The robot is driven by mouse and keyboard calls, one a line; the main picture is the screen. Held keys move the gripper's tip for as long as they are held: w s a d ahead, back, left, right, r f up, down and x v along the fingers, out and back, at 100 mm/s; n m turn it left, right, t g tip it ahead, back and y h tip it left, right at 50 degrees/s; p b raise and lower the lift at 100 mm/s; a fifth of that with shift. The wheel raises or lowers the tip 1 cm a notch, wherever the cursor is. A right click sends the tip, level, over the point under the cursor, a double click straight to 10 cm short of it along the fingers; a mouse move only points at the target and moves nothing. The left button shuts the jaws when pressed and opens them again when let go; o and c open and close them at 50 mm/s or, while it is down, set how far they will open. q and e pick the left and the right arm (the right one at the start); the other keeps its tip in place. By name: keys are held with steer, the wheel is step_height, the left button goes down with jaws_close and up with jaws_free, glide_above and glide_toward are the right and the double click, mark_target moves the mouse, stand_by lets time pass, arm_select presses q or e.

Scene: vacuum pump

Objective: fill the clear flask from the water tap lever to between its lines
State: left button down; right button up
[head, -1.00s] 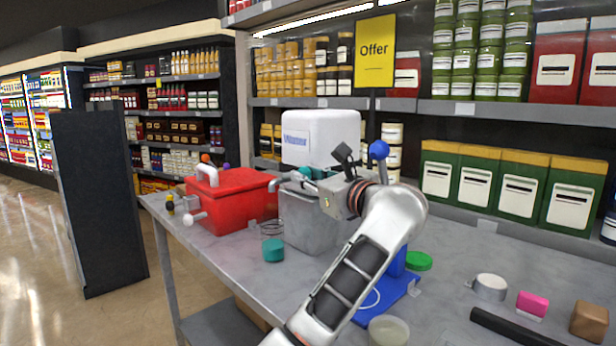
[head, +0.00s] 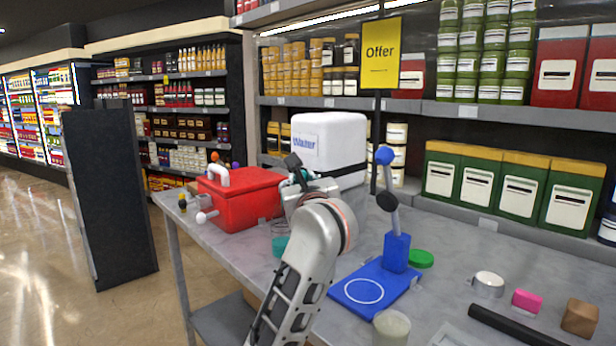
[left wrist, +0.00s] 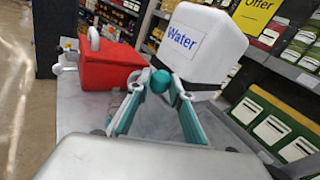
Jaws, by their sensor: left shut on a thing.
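The white water container (head: 338,140), labelled Water, stands behind my left arm; it also shows in the left wrist view (left wrist: 203,45). My left gripper (left wrist: 160,84) is shut on a teal round knob (left wrist: 160,80) in front of the container, apparently the tap lever. In the head view my wrist hides the fingertips and the tap. A faint clear round vessel (head: 279,228), possibly the flask, stands left of the wrist, partly hidden; its lines and water level cannot be made out. My right gripper is not in view.
A red box (head: 243,199) with a white handle and tap stands at left. A blue stand (head: 397,253) with a ball-topped lever, a green lid (head: 421,258) and a translucent cup (head: 391,327) are at right.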

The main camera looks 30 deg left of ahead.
arm_select(q)
steer(key=shift+s+a+f+m+h, duration=0.1)
steer(key=shift+a+f+m+h, duration=0.05)
steer(key=shift+m+h, duration=0.2)
steer(key=c, duration=1.8)
jaws_free()
steer(key=shift+s, duration=0.1)
steer(key=v, duration=1.2)
steer(key=shift+f, duration=0.15)
